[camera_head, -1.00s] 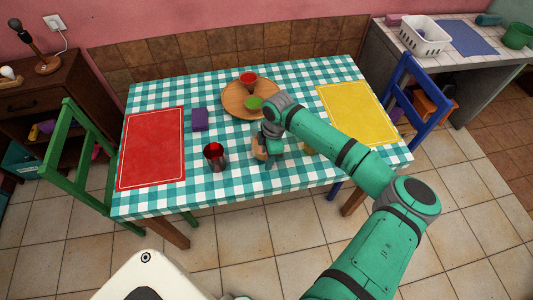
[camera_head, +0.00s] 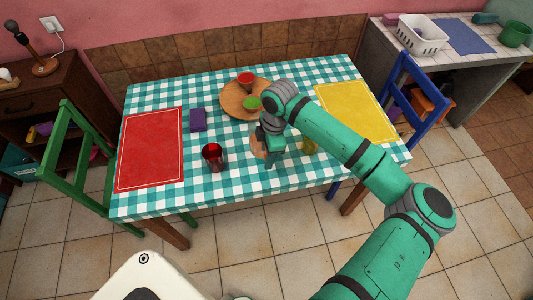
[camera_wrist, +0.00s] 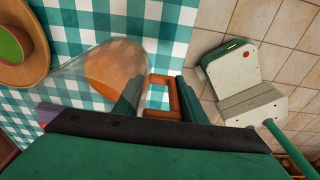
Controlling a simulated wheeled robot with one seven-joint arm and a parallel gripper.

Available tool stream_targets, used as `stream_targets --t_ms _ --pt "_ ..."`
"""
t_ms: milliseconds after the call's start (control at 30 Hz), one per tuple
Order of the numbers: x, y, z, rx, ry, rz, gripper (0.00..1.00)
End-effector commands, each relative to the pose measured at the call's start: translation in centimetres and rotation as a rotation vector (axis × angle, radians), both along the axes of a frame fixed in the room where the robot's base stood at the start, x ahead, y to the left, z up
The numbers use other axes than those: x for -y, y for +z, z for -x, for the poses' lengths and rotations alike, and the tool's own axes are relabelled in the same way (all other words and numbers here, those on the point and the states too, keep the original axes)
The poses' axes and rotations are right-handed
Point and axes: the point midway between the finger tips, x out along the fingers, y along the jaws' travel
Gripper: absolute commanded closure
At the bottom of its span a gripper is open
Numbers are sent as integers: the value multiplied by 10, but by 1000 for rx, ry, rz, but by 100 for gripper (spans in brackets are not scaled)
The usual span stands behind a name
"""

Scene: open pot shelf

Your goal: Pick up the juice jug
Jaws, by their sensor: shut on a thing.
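The juice jug (camera_head: 257,144) is at the table's near middle in the head view, partly hidden by my gripper (camera_head: 270,152). In the wrist view it is a clear jug (camera_wrist: 112,66) with orange juice and a brown, squared handle (camera_wrist: 173,83). My gripper (camera_wrist: 160,92) is shut on the handle there, with a green finger on either side. I cannot tell whether the jug's base touches the cloth.
A dark red cup (camera_head: 213,156) stands left of the jug. A round wooden board (camera_head: 235,105) behind holds a red cup (camera_head: 246,79) and a green bowl (camera_head: 251,103). A yellowish object (camera_head: 310,146) is partly behind my arm. Red (camera_head: 150,150) and yellow (camera_head: 357,112) mats lie at the sides.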

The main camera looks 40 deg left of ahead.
Motion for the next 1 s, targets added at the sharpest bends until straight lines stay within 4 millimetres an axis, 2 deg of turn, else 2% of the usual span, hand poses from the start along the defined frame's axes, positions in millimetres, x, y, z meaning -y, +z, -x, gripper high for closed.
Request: stream_targets --t_ms 133,600,1000 --pt "9 15 8 3 1 -2 100" --pt "43 36 43 1 0 -2 100" --pt "62 49 63 2 1 -2 100"
